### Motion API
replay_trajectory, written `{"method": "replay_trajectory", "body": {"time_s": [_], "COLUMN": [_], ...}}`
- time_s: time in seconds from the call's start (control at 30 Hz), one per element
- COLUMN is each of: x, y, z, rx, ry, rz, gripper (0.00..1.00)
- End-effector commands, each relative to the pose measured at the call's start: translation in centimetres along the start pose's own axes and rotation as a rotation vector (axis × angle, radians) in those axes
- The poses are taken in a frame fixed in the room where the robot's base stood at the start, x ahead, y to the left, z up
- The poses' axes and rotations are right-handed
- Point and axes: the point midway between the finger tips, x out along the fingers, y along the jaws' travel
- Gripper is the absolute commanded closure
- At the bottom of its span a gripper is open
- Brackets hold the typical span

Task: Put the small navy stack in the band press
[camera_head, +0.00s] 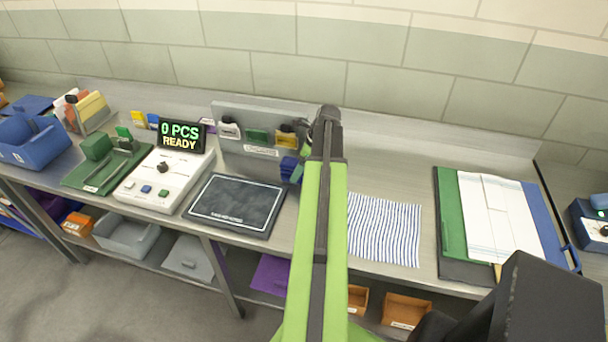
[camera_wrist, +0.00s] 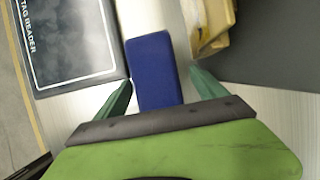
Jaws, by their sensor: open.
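The small navy stack (camera_wrist: 152,65) is a dark blue block in the wrist view, lying between the two green fingers of my gripper (camera_wrist: 161,80). Gaps show on both sides, so the fingers do not appear to press on it. In the head view a blue block (camera_head: 290,168) shows just left of my green arm, beside the tag reader. The arm hides my fingertips there. A green device with a raised block (camera_head: 97,148) on a green base stands at the left; it may be the band press, but I cannot read its label.
The black tag reader pad (camera_head: 235,203) lies left of the stack. A grey rack (camera_head: 262,118) with small stacks stands behind. A white counter (camera_head: 165,180) reads "0 PCS READY". A striped cloth (camera_head: 385,230) lies right of my arm. A yellowish stack (camera_wrist: 212,25) sits close to the right finger.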

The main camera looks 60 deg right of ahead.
Motion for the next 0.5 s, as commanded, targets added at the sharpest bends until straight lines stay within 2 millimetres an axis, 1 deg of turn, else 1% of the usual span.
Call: {"method": "replay_trajectory", "body": {"time_s": [0.03,0.1,0.3,0.33,0.5], "x": [1.74,2.25,1.91,1.9,1.89], "y": [-0.01,-0.01,-0.01,-0.01,0.0], "z": [-0.31,-0.21,-0.01,-0.01,-0.02], "rx": [-0.001,-0.001,0.0,0.0,0.0], "ry": [0.0,0.0,0.0,0.0,0.0], "rz": [0.0,0.0,0.0,0.0,0.0], "gripper": [0.18,0.18,0.18,0.19,0.42]}}
